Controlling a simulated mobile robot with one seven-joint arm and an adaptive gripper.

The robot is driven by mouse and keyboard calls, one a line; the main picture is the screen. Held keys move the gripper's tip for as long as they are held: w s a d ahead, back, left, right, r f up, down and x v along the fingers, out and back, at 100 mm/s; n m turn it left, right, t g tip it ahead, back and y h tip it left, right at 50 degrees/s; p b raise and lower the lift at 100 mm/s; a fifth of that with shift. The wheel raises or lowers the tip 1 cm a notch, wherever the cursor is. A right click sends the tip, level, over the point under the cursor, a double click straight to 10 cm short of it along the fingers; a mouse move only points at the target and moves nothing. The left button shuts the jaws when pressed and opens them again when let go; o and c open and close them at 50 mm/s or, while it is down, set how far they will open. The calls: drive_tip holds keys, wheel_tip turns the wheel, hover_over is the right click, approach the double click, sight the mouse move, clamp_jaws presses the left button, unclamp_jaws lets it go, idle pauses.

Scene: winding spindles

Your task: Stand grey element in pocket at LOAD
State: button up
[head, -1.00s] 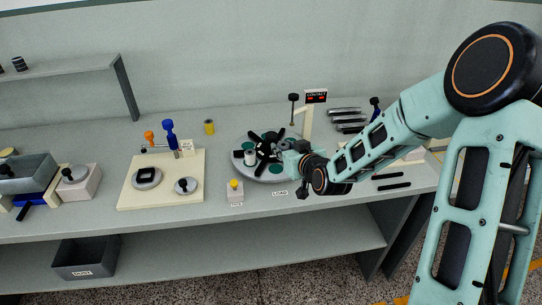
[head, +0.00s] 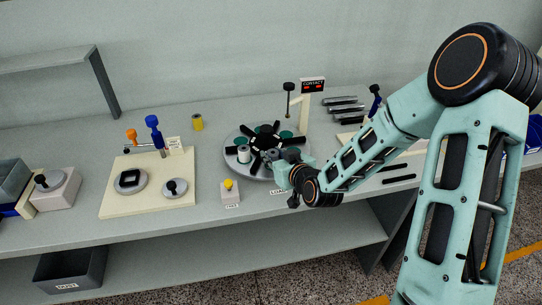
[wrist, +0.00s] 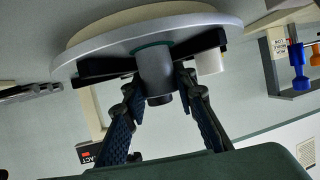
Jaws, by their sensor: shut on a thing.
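The grey element (wrist: 156,72) is a short cylinder seen between my fingers in the wrist view, which looks upside down. My gripper (wrist: 160,84) is shut on it. Its end meets a green-ringed pocket on the round turntable (wrist: 225,25), between dark spokes; I cannot tell if it is fully seated. In the head view my gripper (head: 289,164) is at the turntable's (head: 233,166) front right, above the LOAD label (head: 277,191). My gripper partly hides this pocket there. A pale cylinder (head: 243,154) stands in another pocket at the left.
A button box (head: 230,192) stands front left of the turntable. A contact post with a red-lit sign (head: 313,86) rises behind it. A cream fixture board (head: 120,197) and yellow cylinder (head: 197,122) are left. Dark bars (head: 345,110) lie at right.

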drive_tip(key=shift+s+r, duration=0.1)
drive_tip(key=shift+r, duration=0.05)
drive_tip(key=shift+f, duration=0.25)
drive_tip(key=o, duration=1.2)
drive_tip(key=shift+c, duration=0.2)
drive_tip(key=shift+r, duration=0.15)
drive_tip(key=shift+r, duration=0.15)
drive_tip(key=p+v, duration=0.8)
drive_tip(key=v, duration=0.2)
drive_tip(key=shift+d+r, duration=0.2)
drive_tip(key=shift+r, duration=0.2)
